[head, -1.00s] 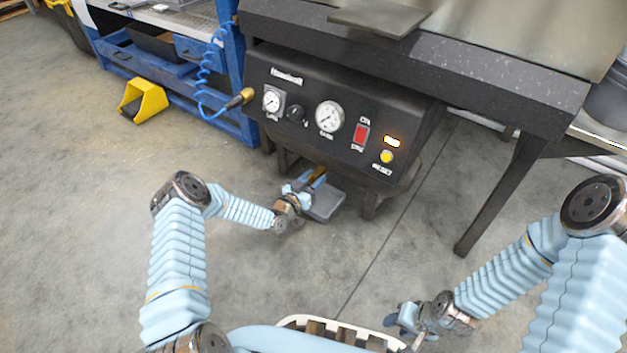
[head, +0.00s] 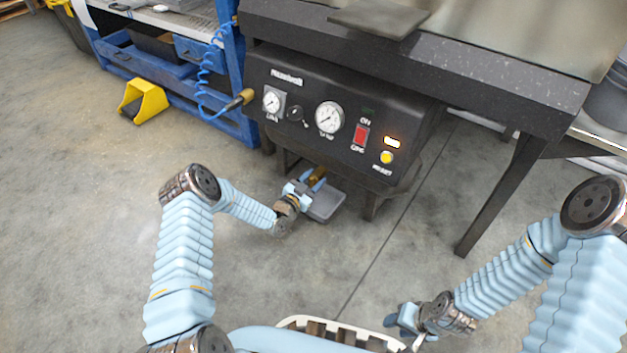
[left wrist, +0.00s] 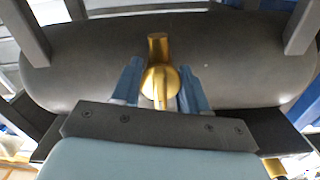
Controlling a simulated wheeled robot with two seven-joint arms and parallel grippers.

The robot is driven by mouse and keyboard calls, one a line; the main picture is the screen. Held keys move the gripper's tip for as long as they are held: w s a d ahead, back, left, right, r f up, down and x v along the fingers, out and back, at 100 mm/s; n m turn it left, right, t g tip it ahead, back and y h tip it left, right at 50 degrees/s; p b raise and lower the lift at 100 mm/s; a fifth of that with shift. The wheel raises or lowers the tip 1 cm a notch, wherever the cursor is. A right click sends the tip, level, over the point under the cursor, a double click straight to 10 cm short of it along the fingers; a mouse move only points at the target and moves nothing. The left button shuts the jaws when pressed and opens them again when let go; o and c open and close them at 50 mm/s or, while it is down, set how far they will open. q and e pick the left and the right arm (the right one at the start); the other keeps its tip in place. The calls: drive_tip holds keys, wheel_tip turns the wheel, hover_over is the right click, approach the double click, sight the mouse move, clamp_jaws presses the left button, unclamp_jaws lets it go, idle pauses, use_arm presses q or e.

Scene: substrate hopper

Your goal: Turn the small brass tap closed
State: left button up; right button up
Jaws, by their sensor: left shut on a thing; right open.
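The small brass tap (left wrist: 158,82) sticks out from a dark rounded tank under the black control box. In the left wrist view its handle stands between the two blue fingers of my left gripper (left wrist: 160,88), which is shut on it. In the head view the tap (head: 318,175) shows only partly beyond my left gripper (head: 306,183), below the control box. My right gripper (head: 404,318) is open and empty, low in front, far from the tap.
The black control box (head: 300,95) with gauges and switches hangs above the tap. A yellow stand (head: 146,100) and a blue bench (head: 236,60) are at the left. The floor in front is clear.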

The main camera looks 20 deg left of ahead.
use_arm(q)
drive_tip(key=o, duration=1.1)
drive_tip(key=shift+c, duration=0.2)
drive_tip(key=shift+s, duration=0.1)
drive_tip(key=shift+s+a, duration=0.2)
drive_tip(key=shift+s, duration=0.2)
drive_tip(key=p+v, duration=0.2)
drive_tip(key=v, duration=1)
drive_tip(key=shift+s+p, duration=0.3)
drive_tip(key=shift+s, duration=0.05)
drive_tip(key=shift+a, duration=0.1)
